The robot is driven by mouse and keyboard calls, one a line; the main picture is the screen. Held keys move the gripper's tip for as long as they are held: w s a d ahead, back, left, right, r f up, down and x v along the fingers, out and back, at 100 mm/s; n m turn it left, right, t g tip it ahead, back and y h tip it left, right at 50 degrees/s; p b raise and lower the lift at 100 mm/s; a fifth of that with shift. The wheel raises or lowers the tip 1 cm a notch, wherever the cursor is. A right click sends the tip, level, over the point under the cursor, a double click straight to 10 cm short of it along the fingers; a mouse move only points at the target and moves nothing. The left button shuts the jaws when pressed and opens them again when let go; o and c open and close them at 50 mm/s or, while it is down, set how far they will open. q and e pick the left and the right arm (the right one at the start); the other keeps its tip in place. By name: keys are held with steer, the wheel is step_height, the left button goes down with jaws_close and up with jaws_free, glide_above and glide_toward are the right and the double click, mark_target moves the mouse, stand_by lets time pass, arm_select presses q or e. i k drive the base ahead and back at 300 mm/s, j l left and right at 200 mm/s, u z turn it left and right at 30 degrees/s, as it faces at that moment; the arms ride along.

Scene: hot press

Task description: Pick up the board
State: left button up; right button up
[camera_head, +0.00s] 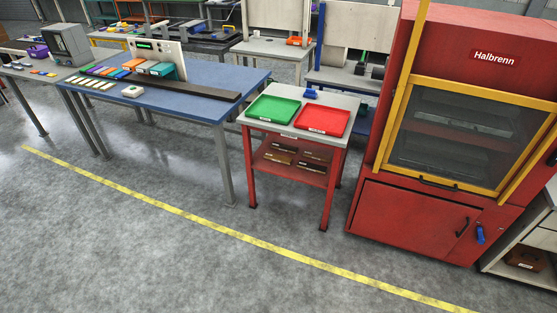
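Neither of my grippers is in view. No thing is clearly recognisable as the board at this distance. Small flat pale pieces (91,84) lie in a row on the left part of the blue-topped table (205,104). A small white block (133,91) lies beside them near the table's front edge. A long dark bar (182,89) lies across the same table. A green tray (273,109) and a red tray (322,119) sit side by side on the small red-framed table (289,133), and both look empty.
A red press cabinet (424,214) labelled Halbrenn stands at the right, its yellow-framed window (452,133) down. A grey bench (48,75) stands at the far left. The grey floor (130,240) in front is clear, crossed by a yellow line (215,230).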

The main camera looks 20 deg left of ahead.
mark_target(268, 155)
steer(key=i+j+z, duration=0.1)
steer(key=j, duration=0.2)
steer(key=i+j+z, duration=0.1)
steer(key=i+j, duration=0.15)
steer(key=i+j+z, duration=0.1)
steer(key=j, duration=0.35)
steer(key=i+j+z, duration=0.1)
steer(key=j, duration=0.25)
steer(key=i+j+z, duration=0.1)
steer(key=j, duration=0.3)
steer(key=i, duration=0.1)
